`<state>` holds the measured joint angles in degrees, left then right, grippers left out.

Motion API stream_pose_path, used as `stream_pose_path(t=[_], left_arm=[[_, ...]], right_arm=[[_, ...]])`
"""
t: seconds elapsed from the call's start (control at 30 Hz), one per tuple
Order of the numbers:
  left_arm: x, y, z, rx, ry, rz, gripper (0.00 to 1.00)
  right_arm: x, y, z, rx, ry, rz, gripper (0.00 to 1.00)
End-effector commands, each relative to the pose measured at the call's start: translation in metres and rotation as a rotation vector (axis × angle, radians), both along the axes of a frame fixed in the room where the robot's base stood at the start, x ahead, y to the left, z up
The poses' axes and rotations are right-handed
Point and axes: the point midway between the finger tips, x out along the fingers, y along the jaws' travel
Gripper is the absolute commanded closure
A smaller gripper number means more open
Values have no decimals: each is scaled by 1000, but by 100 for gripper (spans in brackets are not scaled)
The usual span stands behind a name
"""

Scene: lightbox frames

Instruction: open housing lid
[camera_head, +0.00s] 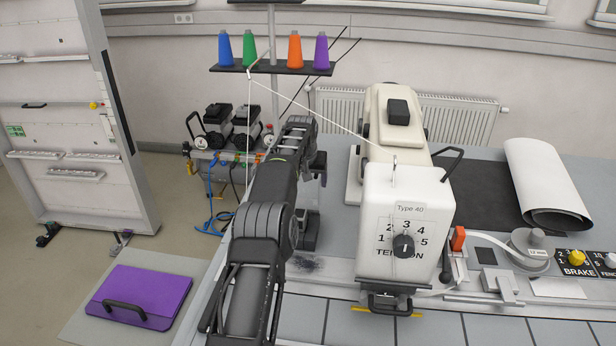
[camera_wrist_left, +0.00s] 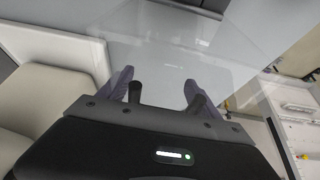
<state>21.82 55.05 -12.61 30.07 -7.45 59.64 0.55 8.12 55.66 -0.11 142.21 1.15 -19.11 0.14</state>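The cream sewing machine (camera_head: 396,110) stands on the grey workbench in the head view. Its white front housing (camera_head: 385,200) bears a "Type 40" label and a tension dial (camera_head: 403,246). A black bar handle (camera_head: 447,160) stands out at the housing's upper right. I cannot tell which part is the lid. My left gripper (camera_head: 307,240) hangs left of the housing, apart from it. In the left wrist view its fingers (camera_wrist_left: 158,88) are apart, with a clear, see-through panel (camera_wrist_left: 185,45) beyond them; I cannot tell whether they touch it. My right gripper is not in view.
Coloured thread cones (camera_head: 250,50) stand on a rack behind, with thread running to the machine. A purple panel with a handle (camera_head: 142,297) lies low at left.

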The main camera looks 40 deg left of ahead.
Motion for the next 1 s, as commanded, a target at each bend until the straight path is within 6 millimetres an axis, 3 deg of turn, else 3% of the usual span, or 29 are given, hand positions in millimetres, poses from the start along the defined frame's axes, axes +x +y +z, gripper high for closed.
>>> stream_pose_path(t=[0.3,0.7,1.0], left_arm=[[-1,-1,7,4,-6,-1,27],[-24,-15,57,2,-4,-2,27],[-30,-18,70,0,0,-1,27]], right_arm=[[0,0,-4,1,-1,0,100],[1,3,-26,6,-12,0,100],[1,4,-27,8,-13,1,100]])
